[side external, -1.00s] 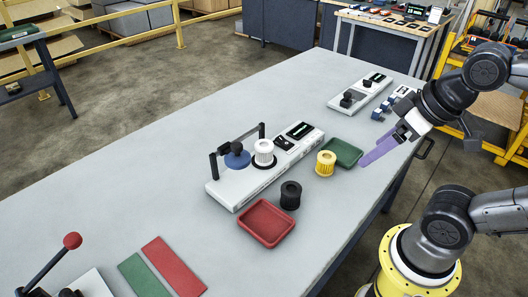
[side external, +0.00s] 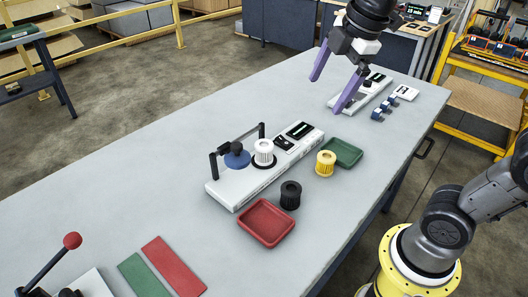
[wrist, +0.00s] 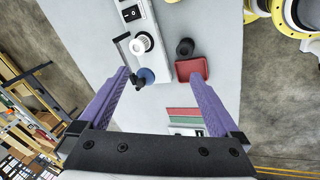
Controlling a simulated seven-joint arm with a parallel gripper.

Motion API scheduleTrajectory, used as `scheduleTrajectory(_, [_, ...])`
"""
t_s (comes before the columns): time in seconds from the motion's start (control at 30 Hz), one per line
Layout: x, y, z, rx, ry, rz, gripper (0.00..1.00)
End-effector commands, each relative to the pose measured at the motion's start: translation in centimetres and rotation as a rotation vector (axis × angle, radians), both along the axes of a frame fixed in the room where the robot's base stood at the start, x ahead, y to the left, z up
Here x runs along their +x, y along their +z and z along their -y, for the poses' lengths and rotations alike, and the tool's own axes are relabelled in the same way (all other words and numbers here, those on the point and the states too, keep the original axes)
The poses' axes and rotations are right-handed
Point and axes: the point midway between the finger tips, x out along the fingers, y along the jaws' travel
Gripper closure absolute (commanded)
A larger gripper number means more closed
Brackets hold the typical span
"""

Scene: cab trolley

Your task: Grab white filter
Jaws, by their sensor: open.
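The white filter (side external: 264,151) stands upright on a dark round seat of the white test device (side external: 228,190), beside the blue knob (side external: 237,156) and its black handle frame. It also shows in the wrist view (wrist: 141,43), seen from above. My gripper (side external: 331,95) is open and empty, with its purple fingers spread wide. It is raised above the far part of the table, behind and to the right of the white filter. In the wrist view the white filter lies ahead, beyond the fingertips (wrist: 163,79) and a little left of the midline.
A yellow filter (side external: 326,164) and a black filter (side external: 290,195) stand on the table (side external: 120,190) near the device. A green tray (side external: 345,152) and a red tray (side external: 266,221) lie close by. Another white device (side external: 374,90) is at the far end.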

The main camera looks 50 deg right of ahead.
Motion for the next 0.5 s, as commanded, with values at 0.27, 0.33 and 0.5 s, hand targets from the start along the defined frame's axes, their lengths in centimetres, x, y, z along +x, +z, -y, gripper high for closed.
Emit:
scheduleTrajectory(0.27, [10.8, -3.5, -0.6, -0.086, 0.344, -0.175, 0.02])
scheduleTrajectory(0.33, [12.8, -5.2, -0.8, -0.087, 0.373, -0.212, 0.02])
scheduleTrajectory(0.5, [15.5, -9.1, -1.1, -0.076, 0.381, -0.287, 0.02])
